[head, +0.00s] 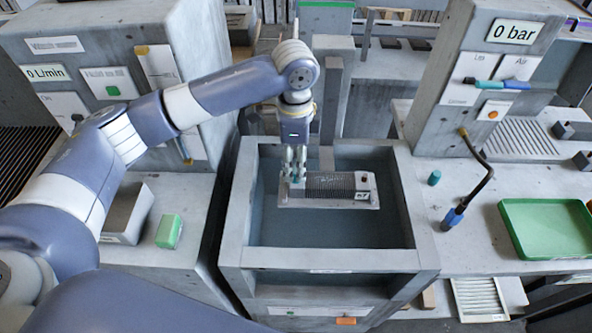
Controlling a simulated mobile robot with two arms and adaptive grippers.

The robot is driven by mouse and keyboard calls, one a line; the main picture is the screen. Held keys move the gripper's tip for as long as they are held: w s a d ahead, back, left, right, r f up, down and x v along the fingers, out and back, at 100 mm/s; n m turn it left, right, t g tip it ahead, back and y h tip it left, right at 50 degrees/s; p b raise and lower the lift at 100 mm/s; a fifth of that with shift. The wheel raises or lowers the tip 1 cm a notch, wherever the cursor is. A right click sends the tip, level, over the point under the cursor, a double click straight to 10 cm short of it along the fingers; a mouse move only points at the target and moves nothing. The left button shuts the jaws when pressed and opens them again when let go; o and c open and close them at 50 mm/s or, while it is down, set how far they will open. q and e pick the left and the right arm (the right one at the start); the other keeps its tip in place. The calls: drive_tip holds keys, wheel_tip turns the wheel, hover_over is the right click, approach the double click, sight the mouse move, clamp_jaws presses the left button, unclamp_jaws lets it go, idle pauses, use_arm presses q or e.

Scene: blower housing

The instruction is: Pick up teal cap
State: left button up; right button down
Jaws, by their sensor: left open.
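A small teal cap (435,177) stands on the right bench, just right of the grey basin. My left gripper (293,172) points down over the basin, at the left end of a ribbed grey block (335,186). Its jaws are open. A little teal shows at its fingertips, but I cannot tell whether this is part of the fingers or another small piece between them. I cannot tell whether the fingers touch the block. My right gripper is not in view.
The grey basin (402,195) has raised walls around the block. On the right bench are a blue-handled lance (453,217) and a green tray (548,229). A green-and-white block (169,231) and a grey box (128,213) sit at left.

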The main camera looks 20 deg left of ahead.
sight(295, 170)
use_arm(q)
wheel_tip(295, 170, down, 4)
drive_tip(key=shift+w+f+p, duration=0.15)
drive_tip(key=shift+p, duration=0.45)
drive_tip(key=shift+c, duration=0.9)
drive_tip(key=c, duration=0.8)
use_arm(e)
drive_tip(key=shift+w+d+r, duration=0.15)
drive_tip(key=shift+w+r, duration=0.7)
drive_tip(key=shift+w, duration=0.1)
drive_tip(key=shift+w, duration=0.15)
